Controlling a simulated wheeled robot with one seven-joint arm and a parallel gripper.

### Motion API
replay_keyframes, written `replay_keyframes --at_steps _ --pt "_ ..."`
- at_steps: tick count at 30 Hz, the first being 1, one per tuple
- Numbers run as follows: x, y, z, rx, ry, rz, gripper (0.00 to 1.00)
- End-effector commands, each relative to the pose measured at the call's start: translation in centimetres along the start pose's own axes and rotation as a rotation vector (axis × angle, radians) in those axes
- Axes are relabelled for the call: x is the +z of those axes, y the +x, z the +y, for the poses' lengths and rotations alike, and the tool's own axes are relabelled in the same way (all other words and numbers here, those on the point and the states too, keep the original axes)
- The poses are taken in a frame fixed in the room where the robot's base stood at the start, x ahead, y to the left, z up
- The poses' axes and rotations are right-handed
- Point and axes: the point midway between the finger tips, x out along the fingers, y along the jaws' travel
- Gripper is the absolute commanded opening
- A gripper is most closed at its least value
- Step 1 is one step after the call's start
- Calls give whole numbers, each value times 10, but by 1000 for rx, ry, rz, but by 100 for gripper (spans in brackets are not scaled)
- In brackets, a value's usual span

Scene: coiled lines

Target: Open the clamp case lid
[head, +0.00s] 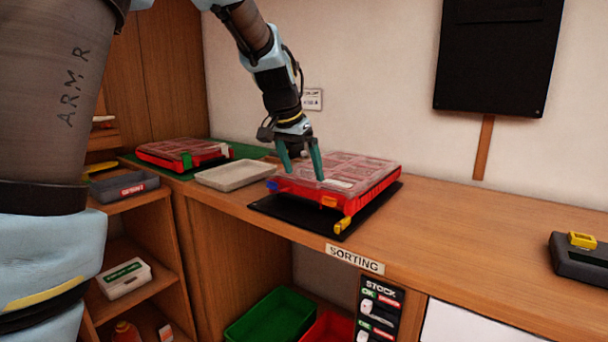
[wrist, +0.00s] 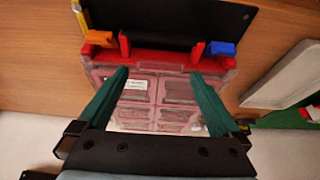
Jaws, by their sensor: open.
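A red case (head: 360,197) with a clear lid (head: 358,166) lies on a black mat (head: 290,219) on the counter. Its lid looks flat and closed over several compartments. Its front has a red handle (wrist: 160,55), an orange latch (wrist: 99,38) and a blue latch (wrist: 222,48). Whether the latches are fastened, I cannot tell. My gripper (head: 302,177) is above the front left part of the case, fingers pointing down. In the wrist view my open gripper (wrist: 160,73) has its green fingers spread over the lid, with nothing between them. Contact with the lid cannot be told.
A similar red case (head: 170,153) sits on a green mat (head: 245,151) at the back left. A beige tray (head: 235,175) lies between the two cases. A yellow piece (head: 343,225) is at the black mat's front corner. The counter right of the case is clear up to a dark box (head: 580,260).

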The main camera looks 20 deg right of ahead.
Motion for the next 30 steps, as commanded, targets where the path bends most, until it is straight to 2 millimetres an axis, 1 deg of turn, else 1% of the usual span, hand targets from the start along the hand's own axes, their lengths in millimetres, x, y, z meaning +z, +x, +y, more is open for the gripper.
replay_keyframes --at_steps 1,6,16,30 --pt "0 7 0 1 0 -2 100" --pt "0 22 0 0 -1 0 100" --pt "0 25 0 -1 -1 1 100" --pt "0 24 0 0 -1 1 47"
